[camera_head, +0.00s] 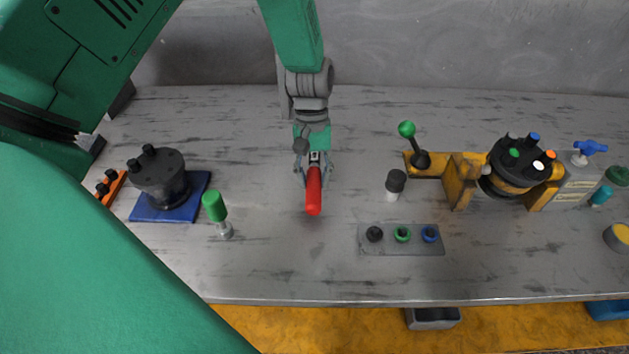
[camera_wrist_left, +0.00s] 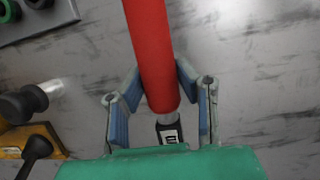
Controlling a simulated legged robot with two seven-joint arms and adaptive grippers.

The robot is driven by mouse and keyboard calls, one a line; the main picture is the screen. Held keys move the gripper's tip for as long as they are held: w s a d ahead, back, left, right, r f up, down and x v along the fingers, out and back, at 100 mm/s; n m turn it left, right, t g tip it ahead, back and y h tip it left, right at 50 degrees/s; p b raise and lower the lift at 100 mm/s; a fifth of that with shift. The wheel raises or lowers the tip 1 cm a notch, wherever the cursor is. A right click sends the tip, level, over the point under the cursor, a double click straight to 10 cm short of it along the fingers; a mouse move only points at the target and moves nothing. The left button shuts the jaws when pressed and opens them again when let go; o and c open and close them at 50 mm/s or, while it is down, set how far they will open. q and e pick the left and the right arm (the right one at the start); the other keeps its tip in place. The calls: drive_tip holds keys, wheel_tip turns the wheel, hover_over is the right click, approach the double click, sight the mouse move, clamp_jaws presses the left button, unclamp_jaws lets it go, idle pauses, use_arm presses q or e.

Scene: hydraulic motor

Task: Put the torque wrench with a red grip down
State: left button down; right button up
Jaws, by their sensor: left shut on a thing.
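The torque wrench (camera_head: 314,191) has a red grip, which points toward the front of the workbench (camera_head: 270,260) in the head view. My left gripper (camera_head: 314,172) is shut on the wrench near the inner end of the red grip. In the left wrist view, the red grip (camera_wrist_left: 153,50) runs between the two blue-padded fingers of the left gripper (camera_wrist_left: 160,98), with a dark part of the wrench below it. I cannot tell whether the wrench touches the bench. My right gripper is in neither view.
A green-handled tool (camera_head: 216,210) stands left of the wrench. A black-capped part (camera_head: 394,184) and a grey plate (camera_head: 388,247) with three rings are to the right. Farther right is a yellow fixture (camera_head: 462,183) with a motor. A black motor part sits on a blue pad (camera_head: 198,203).

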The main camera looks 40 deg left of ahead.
sight(313, 164)
use_arm(q)
drive_tip(key=shift+w+f, duration=0.1)
drive_tip(key=shift+f, duration=0.7)
drive_tip(key=c, duration=1.2)
unclamp_jaws()
drive_tip(key=v, duration=1.2)
drive_tip(key=shift+d+p, duration=0.1)
drive_tip(key=shift+p, duration=0.25)
